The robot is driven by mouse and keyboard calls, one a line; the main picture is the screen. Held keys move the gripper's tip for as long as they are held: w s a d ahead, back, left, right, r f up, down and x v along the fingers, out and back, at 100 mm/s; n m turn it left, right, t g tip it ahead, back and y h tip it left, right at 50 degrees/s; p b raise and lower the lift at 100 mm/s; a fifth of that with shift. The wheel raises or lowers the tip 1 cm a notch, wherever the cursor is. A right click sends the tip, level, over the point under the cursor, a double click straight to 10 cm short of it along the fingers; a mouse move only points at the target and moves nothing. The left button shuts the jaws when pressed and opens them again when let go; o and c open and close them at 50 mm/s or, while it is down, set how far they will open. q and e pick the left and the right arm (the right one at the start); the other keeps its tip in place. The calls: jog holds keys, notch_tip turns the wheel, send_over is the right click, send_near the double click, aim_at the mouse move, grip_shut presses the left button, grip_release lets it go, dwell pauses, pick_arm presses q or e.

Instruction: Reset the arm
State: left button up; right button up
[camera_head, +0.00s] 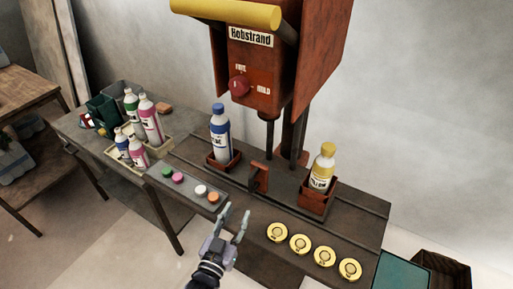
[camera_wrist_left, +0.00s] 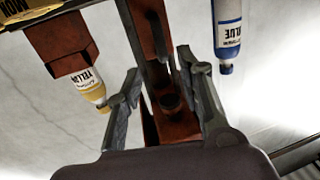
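My left gripper (camera_head: 236,209) reaches in from the bottom of the head view, in front of the bench. Its two fingers are spread with nothing between them. In the left wrist view the gripper (camera_wrist_left: 158,62) is also open and empty, with a rusty red machine part behind the gap. The blue bottle (camera_head: 220,138) stands upright in a red holder. It also shows upside down in the left wrist view (camera_wrist_left: 229,30). The yellow bottle (camera_head: 322,170) stands in another red holder and shows in the left wrist view (camera_wrist_left: 89,80). My right gripper is not in view.
The red Hobstrand machine (camera_head: 262,70) rises over the bench (camera_head: 255,208). Yellow discs (camera_head: 300,244) lie along the front right. Colored caps (camera_head: 178,178) sit at the front left, near a tray (camera_head: 162,152) of bottles. A teal panel (camera_head: 403,274) is at the lower right.

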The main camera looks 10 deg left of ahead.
pick_arm(q)
jog(key=s+a+f+g+y, duration=0.1)
jog(key=s+a+g, duration=0.2)
jog(key=s+g, duration=0.55)
jog(key=s+a+f+g+y, duration=0.15)
jog(key=s+g, duration=0.45)
jog(key=s, duration=0.6)
notch_tip(320, 180, down, 26)
jog(key=s+g, duration=0.1)
jog(key=s+a+f, duration=0.1)
jog(key=s+f, duration=0.7)
jog(key=s+a+f+m+g, duration=0.1)
jog(key=s+a+f, duration=0.1)
jog(key=s+f, duration=0.6)
jog(key=shift+s+a, duration=0.3)
jog(key=shift+s, duration=0.3)
